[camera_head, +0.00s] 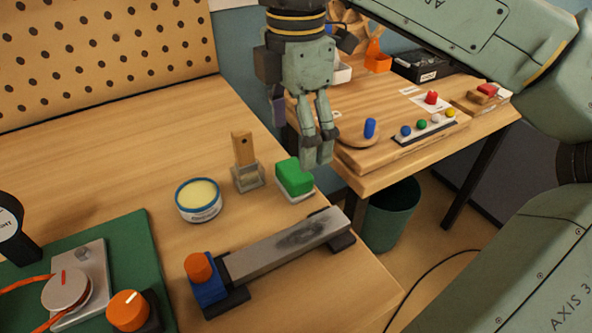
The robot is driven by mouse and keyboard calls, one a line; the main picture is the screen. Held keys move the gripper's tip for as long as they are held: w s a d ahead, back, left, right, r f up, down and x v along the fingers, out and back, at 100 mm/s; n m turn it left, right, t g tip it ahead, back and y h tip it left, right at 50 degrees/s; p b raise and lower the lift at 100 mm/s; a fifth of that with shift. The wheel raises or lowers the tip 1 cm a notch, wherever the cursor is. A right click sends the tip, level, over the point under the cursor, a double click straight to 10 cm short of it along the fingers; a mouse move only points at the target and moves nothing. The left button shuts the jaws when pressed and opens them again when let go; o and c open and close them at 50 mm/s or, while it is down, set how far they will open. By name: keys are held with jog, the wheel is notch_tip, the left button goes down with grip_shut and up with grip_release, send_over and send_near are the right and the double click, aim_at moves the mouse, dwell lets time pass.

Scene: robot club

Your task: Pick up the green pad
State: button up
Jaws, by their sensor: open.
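The green pad (294,175) is a small bright green block with a white lower layer. It sits on the wooden table, near its right edge. My gripper (319,158) hangs above and to the right of the pad, pointing down. It is open, with its fingers seen nearly side-on and nothing visible between them. The pad is apart from the fingers in the picture, and its top is in plain view.
A wooden piece in a metal holder (246,175) and a round tin (199,201) stand left of the pad. A grey bar (285,249) with an orange knob lies in front. Another table (375,184) and a dark green bin (393,214) are at right.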

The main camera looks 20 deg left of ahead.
aim_at(294, 170)
jog(key=f, duration=0.3)
jog(key=f+p, duration=0.1)
jog(key=f, duration=0.3)
jog(key=shift+s+a+f, duration=0.1)
jog(key=shift+s+f, duration=0.1)
jog(key=shift+c, duration=0.4)
jog(key=c, duration=1.3)
notch_tip(294, 170, up, 10)
jog(key=shift+r+b, duration=0.1)
jog(key=shift+b, duration=0.3)
jog(key=o, duration=0.6)
jog(key=c, duration=0.5)
jog(key=shift+o, duration=0.2)
